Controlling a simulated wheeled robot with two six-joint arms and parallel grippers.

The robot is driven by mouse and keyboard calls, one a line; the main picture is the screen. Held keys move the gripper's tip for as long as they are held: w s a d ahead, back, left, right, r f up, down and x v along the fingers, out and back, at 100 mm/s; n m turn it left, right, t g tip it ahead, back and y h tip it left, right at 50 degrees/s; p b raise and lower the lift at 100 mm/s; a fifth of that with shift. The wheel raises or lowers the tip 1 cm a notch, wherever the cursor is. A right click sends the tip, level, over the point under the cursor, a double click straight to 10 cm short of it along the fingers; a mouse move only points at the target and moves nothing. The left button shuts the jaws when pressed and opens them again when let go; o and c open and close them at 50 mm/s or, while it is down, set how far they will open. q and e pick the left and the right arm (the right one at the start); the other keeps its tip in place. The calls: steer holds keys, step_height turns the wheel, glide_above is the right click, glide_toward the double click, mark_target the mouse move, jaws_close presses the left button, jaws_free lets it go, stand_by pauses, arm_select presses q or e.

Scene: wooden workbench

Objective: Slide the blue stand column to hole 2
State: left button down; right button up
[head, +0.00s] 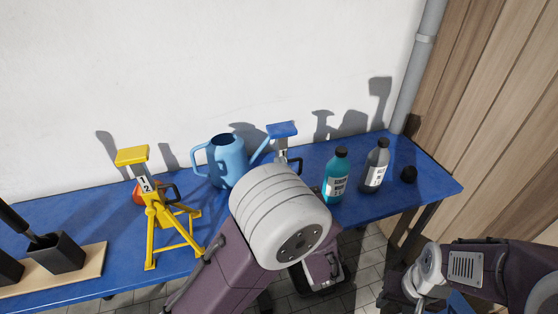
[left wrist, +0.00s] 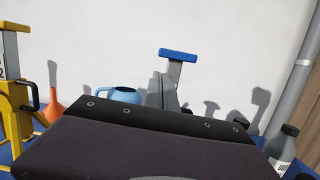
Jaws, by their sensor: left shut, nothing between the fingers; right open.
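The blue stand shows its blue saddle top (head: 283,130) and a short grey piece of column in the head view, behind my left arm. Its legs and hole marks are hidden. In the left wrist view its blue top (left wrist: 178,55) and grey column stand upright just beyond the gripper body. My left gripper (left wrist: 158,90) is shut and empty, its narrow grey tips close in front of the column; I cannot tell whether they touch it. In the head view my arm hides this gripper. My right arm is at the lower right; its gripper does not show.
A yellow stand (head: 157,215) marked 1 and 2 is at left, an orange funnel (head: 138,193) behind it. A blue watering can (head: 230,165) is left of the blue stand. A teal bottle (head: 336,178) and a grey bottle (head: 376,168) are right.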

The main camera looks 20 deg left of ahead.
mark_target(272, 139)
arm_select(q)
steer(key=p+x, duration=0.1)
steer(key=x, duration=0.6)
steer(key=shift+w+a+p, duration=0.3)
steer(key=shift+p, duration=0.05)
arm_select(e)
steer(key=shift+s+r, duration=0.15)
steer(key=shift+s, duration=0.5)
arm_select(q)
steer(key=shift+r, duration=0.2)
steer(key=shift+r, duration=0.55)
arm_select(e)
steer(key=shift+r, duration=0.2)
arm_select(q)
steer(key=shift+f, duration=0.1)
